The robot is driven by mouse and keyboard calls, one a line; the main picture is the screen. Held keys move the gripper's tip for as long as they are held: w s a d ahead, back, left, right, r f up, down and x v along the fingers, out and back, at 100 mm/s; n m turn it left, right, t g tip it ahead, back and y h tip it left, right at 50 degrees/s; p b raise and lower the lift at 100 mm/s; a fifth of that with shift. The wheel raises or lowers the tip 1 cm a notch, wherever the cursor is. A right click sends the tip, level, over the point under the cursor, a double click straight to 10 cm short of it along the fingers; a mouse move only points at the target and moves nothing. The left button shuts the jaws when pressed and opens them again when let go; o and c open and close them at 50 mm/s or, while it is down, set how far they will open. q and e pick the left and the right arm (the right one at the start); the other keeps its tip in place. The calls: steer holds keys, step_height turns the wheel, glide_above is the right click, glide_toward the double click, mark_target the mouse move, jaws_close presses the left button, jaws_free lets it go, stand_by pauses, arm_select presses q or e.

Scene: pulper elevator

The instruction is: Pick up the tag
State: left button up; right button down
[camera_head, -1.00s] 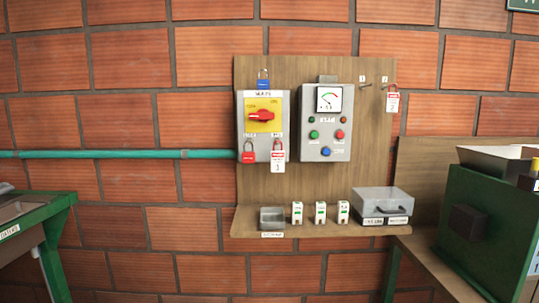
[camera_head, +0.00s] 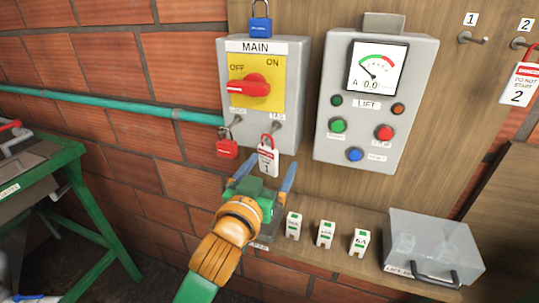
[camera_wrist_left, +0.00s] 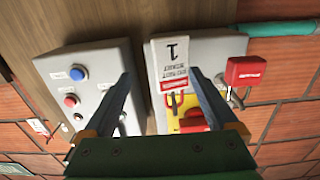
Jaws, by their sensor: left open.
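A second tag marked 2 (camera_head: 520,84) hangs on a peg at the right. My right gripper is not in view.
A red padlock (camera_head: 227,149) hangs just left of tag 1. The MAIN box (camera_head: 210,85) and LIFT box (camera_head: 330,150) are close above. The shelf below holds several small labelled blocks (camera_head: 325,235) and a grey case (camera_head: 430,240). A blue padlock (camera_head: 260,27) sits on top.

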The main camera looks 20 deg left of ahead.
mark_target(266, 157)
arm_select(q)
steer(key=shift+w+a+r+p, duration=0.2)
steer(key=shift+w+a+p, duration=0.35)
steer(key=shift+w, duration=0.3)
steer(key=shift+w+a+r, duration=0.1)
steer(key=shift+w+a, duration=0.2)
steer(key=shift+a, duration=0.3)
steer(key=shift+s, duration=0.1)
steer(key=shift+d, duration=0.25)
steer(key=shift+c, duration=0.2)
steer(key=shift+w+d, duration=0.1)
steer(key=shift+w, duration=0.25)
steer(key=c, duration=0.4)
steer(key=shift+w+f, duration=0.1)
steer(key=shift+f, duration=0.1)
steer(key=shift+c, duration=1.4)
steer(key=c, duration=0.7)
steer(key=shift+s+r, duration=0.1)
steer(key=shift+s, duration=0.15)
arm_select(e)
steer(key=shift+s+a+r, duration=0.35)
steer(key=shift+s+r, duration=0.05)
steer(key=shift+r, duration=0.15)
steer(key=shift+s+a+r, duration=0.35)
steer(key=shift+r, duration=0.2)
